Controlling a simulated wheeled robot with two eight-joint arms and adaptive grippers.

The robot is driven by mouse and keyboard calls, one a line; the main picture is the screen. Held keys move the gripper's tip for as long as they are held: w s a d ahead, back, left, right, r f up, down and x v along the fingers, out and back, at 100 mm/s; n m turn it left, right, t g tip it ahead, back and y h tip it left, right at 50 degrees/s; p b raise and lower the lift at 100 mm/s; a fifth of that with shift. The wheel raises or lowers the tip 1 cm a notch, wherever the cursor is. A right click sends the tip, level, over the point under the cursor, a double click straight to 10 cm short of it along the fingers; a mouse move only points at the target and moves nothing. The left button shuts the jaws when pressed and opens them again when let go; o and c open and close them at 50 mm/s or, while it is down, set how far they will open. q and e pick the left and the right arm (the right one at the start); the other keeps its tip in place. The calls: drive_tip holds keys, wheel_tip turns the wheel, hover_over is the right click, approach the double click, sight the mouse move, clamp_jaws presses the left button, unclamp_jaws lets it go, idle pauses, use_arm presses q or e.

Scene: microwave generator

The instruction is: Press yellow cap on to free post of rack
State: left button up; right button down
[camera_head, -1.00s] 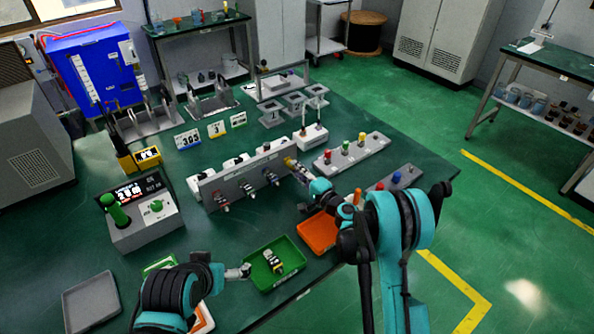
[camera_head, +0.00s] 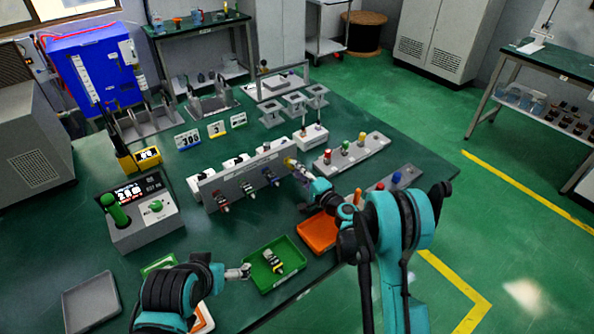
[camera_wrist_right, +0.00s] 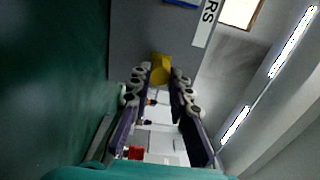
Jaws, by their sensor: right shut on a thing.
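The yellow cap (camera_wrist_right: 161,68) is between the fingers of my right gripper (camera_wrist_right: 160,80), which is shut on it. In the wrist view the cap is right against the grey face of the upright panel (camera_wrist_right: 135,40) with a white label; whether it touches is unclear. In the head view my right gripper (camera_head: 296,168) is at the right end of this panel (camera_head: 245,182), which has several fittings on its front. Any post behind the cap is hidden. My left gripper (camera_head: 240,272) is beside the green tray (camera_head: 256,282); its fingers are too small to read.
A grey block (camera_head: 360,153) with red, green and yellow knobs stands right of the panel. An orange tray (camera_head: 318,233) lies below my right forearm. A control box (camera_head: 145,222) with a green handle stands left.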

drive_tip(key=shift+w+a, duration=0.3)
drive_tip(key=shift+w, duration=0.1)
drive_tip(key=c, duration=1.3)
unclamp_jaws()
drive_tip(key=v, duration=0.7)
drive_tip(key=shift+s+d, duration=0.2)
